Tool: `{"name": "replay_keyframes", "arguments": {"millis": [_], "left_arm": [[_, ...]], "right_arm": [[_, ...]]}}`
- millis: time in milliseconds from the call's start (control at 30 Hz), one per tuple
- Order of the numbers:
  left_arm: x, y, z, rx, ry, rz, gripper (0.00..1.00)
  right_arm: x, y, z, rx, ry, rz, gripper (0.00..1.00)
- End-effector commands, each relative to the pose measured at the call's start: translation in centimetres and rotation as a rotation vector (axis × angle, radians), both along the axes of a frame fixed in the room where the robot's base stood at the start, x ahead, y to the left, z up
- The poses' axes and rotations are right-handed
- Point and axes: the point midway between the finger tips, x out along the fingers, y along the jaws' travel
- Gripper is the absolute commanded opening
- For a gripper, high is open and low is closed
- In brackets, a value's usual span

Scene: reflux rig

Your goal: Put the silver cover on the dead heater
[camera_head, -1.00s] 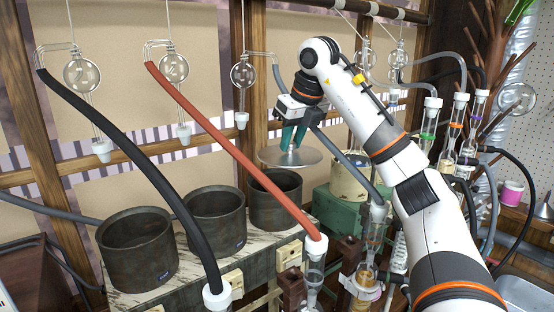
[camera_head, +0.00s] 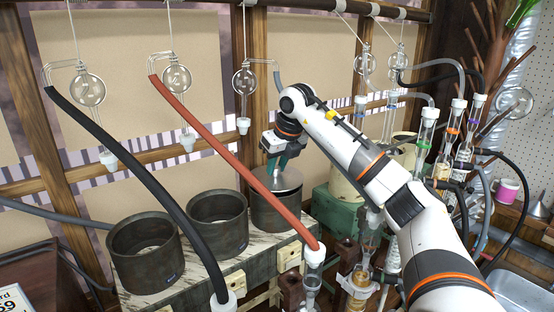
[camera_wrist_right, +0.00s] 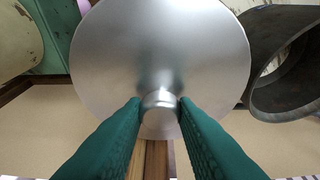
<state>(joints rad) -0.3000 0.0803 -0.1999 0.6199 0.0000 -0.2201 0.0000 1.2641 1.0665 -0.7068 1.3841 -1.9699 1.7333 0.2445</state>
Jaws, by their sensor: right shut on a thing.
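The silver cover (camera_head: 287,180) is a round metal disc with a knob on top. My right gripper (camera_head: 276,166) is shut on that knob; the wrist view shows its green fingers (camera_wrist_right: 160,106) on either side of it and the disc (camera_wrist_right: 160,45) beyond. In the head view the cover lies over the mouth of the rightmost dark heater (camera_head: 268,217), hiding most of its opening. I cannot tell whether it touches the rim. The middle heater (camera_head: 218,238) and left heater (camera_head: 148,272) are open on top. Nothing visible marks which heater is dead. My left gripper is out of view.
A red hose (camera_head: 226,155) passes close in front of the rightmost heater. A black hose (camera_head: 140,175) crosses before the other two. A green box (camera_head: 336,210) with a cream pot stands to the right. Glassware with hoses stands beyond my right arm.

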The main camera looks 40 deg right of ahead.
Motion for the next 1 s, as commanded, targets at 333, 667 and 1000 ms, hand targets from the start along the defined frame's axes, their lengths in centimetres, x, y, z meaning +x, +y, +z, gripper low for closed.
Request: {"name": "replay_keyframes", "arguments": {"millis": [333,667,1000], "left_arm": [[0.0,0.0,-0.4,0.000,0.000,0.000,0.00],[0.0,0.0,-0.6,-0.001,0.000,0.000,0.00],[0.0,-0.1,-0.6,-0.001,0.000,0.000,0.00]], "right_arm": [[0.0,0.0,-0.5,0.000,-0.001,0.000,0.01],[0.0,0.0,-1.3,0.000,0.000,0.000,0.01],[0.0,0.0,-1.3,0.000,0.000,0.000,0.48]]}}
